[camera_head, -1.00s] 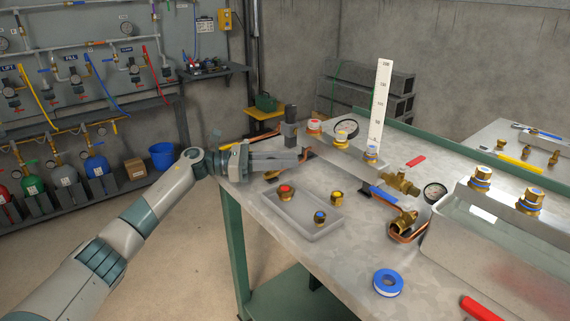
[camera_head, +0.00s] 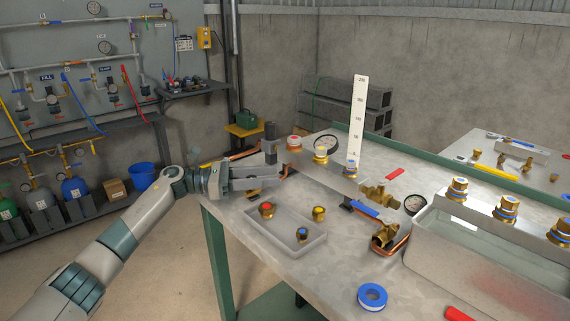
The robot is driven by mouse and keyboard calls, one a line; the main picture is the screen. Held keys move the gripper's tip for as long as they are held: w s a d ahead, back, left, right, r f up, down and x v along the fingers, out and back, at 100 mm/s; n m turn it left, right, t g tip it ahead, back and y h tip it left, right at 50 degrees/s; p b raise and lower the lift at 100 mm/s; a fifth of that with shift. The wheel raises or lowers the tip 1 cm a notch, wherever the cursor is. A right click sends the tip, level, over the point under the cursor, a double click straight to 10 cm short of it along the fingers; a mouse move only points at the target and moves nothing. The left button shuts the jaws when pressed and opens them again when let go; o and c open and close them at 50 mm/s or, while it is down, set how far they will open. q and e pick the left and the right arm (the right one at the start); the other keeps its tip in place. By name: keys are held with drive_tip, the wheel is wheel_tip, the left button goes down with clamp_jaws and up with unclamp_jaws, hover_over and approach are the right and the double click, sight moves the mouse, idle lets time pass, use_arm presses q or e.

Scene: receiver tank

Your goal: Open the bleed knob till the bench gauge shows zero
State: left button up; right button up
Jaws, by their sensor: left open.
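My left gripper (camera_head: 286,171) reaches in from the left over the back left edge of the bench (camera_head: 330,260). It is open, close to the left end of a grey block with capped brass fittings (camera_head: 335,180). Its fingertips are small and partly hidden, and I cannot tell whether they touch anything. I cannot pick out the bleed knob for certain. My right gripper is not in view.
A grey tray (camera_head: 290,245) with several brass fittings sits in front of my left gripper. A blue tape roll (camera_head: 372,297) lies near the front. A water tank (camera_head: 480,270) fills the right side.

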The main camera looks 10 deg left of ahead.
use_arm(q)
drive_tip(key=s+d+r, duration=0.3)
drive_tip(key=d+r, duration=0.7)
drive_tip(key=d, duration=0.1)
drive_tip(key=shift+s+r, duration=0.25)
drive_tip(key=shift+r, duration=0.1)
drive_tip(key=shift+d, duration=0.1)
